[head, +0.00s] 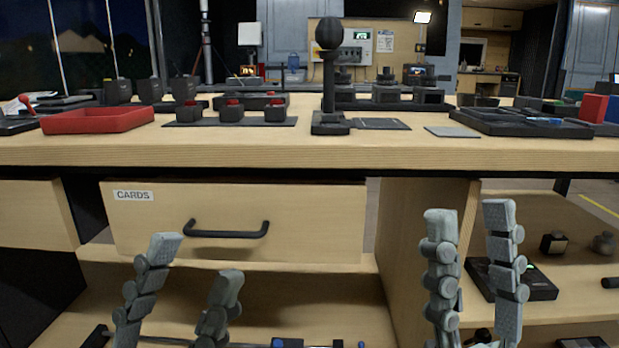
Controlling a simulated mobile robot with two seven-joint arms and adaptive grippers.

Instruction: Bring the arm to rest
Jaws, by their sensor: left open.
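My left gripper (195,262) is in the lower left of the head view, in front of the lower part of the drawer labelled CARDS (300,215). Its two fingers are spread and nothing is between them. My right gripper (469,218) is at the lower right, in front of the wooden cabinet divider and open shelf. Its fingers stand upright and apart, with nothing seen between them. The drawer's black handle (227,231) is above and between the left fingers, and I cannot tell whether they touch. Both wrists are cut off by the bottom edge.
A wooden counter (300,150) runs across the view. A dark device (510,278) lies on the right shelf, close behind my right fingers.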

